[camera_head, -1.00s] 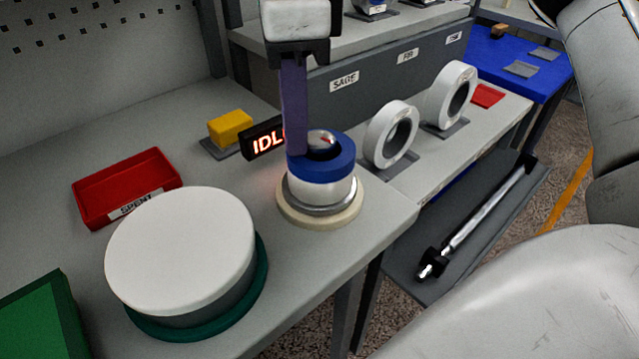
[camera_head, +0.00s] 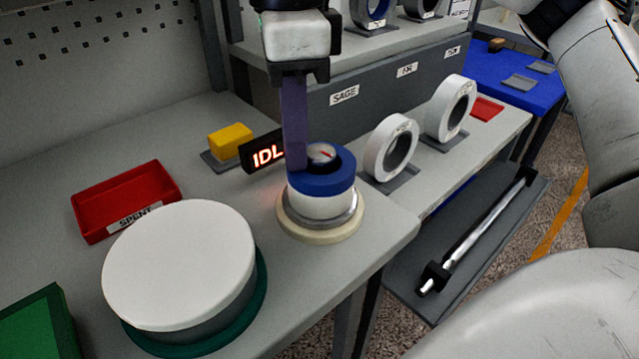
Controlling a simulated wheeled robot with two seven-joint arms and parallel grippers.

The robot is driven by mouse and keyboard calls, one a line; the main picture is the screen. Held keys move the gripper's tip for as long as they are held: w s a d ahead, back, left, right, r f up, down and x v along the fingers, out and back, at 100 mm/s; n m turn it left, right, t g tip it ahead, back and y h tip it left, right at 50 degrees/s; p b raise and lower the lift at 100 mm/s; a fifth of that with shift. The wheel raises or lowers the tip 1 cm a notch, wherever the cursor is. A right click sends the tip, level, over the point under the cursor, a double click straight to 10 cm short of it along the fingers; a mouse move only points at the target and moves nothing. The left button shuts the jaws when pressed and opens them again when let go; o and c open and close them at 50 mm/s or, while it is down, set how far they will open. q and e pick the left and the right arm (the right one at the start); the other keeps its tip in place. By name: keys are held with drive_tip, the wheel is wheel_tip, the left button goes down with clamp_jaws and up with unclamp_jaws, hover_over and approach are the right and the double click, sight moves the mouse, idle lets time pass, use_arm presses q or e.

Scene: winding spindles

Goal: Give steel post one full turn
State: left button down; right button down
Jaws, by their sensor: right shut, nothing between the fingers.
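The steel post (camera_head: 322,153) shows as a round silver top with a red mark, inside a blue-topped ring (camera_head: 330,184). The ring has a white lower part and sits above a metal collar and a cream base (camera_head: 322,236) on the bench. My right gripper (camera_head: 296,166) comes down from above with its purple fingers shut and empty. Its tips are at the left of the post's top, over the blue ring's opening; I cannot tell whether they touch the post. The fingers hide part of the ring's left side. My left gripper is not in view.
A large white drum (camera_head: 180,262), a red SPENT tray (camera_head: 125,200) and a yellow block (camera_head: 230,140) are to the left. White rings (camera_head: 380,155) stand to the right. The bench's front edge is near.

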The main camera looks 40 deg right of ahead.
drive_tip(key=shift+w+d, duration=0.15)
drive_tip(key=shift+w, duration=0.1)
drive_tip(key=shift+w+d, duration=0.2)
drive_tip(key=shift+w, duration=0.25)
drive_tip(key=shift+w+d, duration=0.1)
drive_tip(key=shift+w, duration=0.1)
drive_tip(key=shift+w+d+p, duration=0.2)
drive_tip(key=shift+d+p, duration=0.05)
drive_tip(key=shift+p, duration=0.1)
drive_tip(key=shift+w+a, duration=0.2)
drive_tip(key=shift+w, duration=0.1)
wheel_tip(320, 180, up, 6)
drive_tip(key=p, duration=0.5)
drive_tip(key=shift+a+r, duration=0.1)
idle(0.6)
